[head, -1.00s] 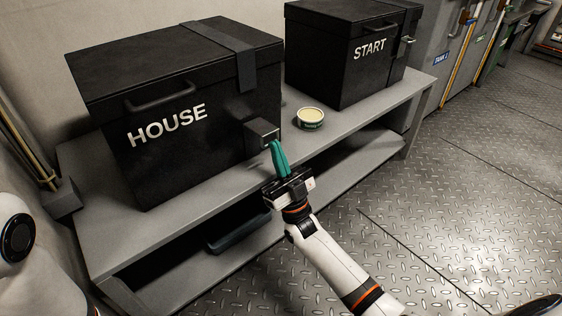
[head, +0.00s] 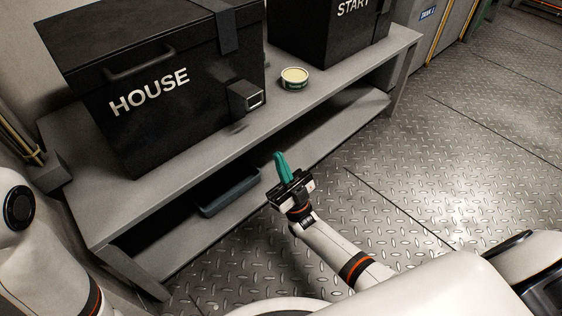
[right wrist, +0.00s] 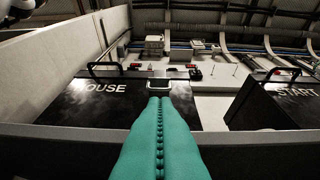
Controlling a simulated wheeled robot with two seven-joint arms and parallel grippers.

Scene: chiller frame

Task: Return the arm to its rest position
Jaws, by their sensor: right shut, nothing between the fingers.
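My right gripper (head: 281,166) has green fingers closed together with nothing between them. It is in front of the bench, over the floor, apart from the bench and the boxes. In the right wrist view the shut green fingers (right wrist: 160,115) point toward the black HOUSE box (right wrist: 100,102). The HOUSE box (head: 150,125) stands closed on the bench in the head view, with a latch on its right front. My left arm (head: 45,250) shows at the left edge of the head view, but its gripper is out of view.
The grey bench (head: 185,178) has a lower shelf with a dark tray (head: 230,193). A small round tub (head: 294,78) sits on the bench top between the HOUSE box and the START box (head: 330,35). The metal floor (head: 440,160) to the right is clear.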

